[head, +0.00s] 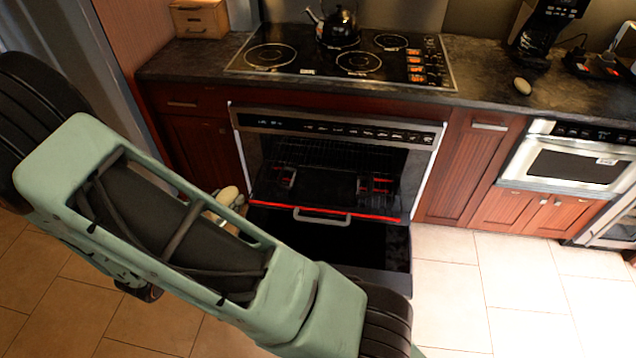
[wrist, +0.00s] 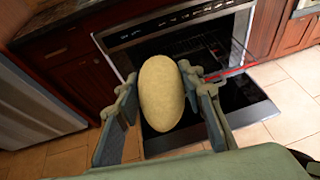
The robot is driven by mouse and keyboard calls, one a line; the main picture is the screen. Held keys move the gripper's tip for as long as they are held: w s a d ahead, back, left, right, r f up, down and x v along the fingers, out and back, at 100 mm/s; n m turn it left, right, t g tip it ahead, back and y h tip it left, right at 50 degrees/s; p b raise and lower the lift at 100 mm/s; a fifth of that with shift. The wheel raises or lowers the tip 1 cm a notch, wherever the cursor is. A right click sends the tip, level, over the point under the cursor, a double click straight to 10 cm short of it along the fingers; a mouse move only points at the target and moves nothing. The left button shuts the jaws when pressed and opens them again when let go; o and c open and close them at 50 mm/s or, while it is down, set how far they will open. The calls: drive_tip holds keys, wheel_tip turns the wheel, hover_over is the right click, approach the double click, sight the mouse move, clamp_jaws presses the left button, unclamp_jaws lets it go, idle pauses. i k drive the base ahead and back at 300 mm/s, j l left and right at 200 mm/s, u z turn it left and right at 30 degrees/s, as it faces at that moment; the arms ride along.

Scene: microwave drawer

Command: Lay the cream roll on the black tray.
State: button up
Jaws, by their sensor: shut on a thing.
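The cream roll (wrist: 161,95) is a smooth, pale oval held between the two fingers of my gripper (wrist: 159,84). In the head view the roll (head: 228,195) shows in front of the oven's left side, partly behind my arm. A dark, flat piece that looks like the black tray (head: 325,188) lies on the oven rack, behind the rack's red front edge. The roll is apart from it, to its left in the head view. In the wrist view the roll hides part of the oven opening.
The oven door (head: 340,235) is folded down, with a grey handle (head: 322,216) above it. A kettle (head: 338,24) stands on the cooktop. Another small pale oval thing (head: 522,86) lies on the right counter. Tiled floor (head: 490,290) is clear at the right.

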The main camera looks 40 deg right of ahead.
sight(312, 184)
drive_tip(key=i+z, duration=0.1)
drive_tip(key=i, duration=0.4)
drive_tip(key=i+j, duration=0.15)
drive_tip(key=i, duration=0.35)
drive_tip(key=z, duration=0.05)
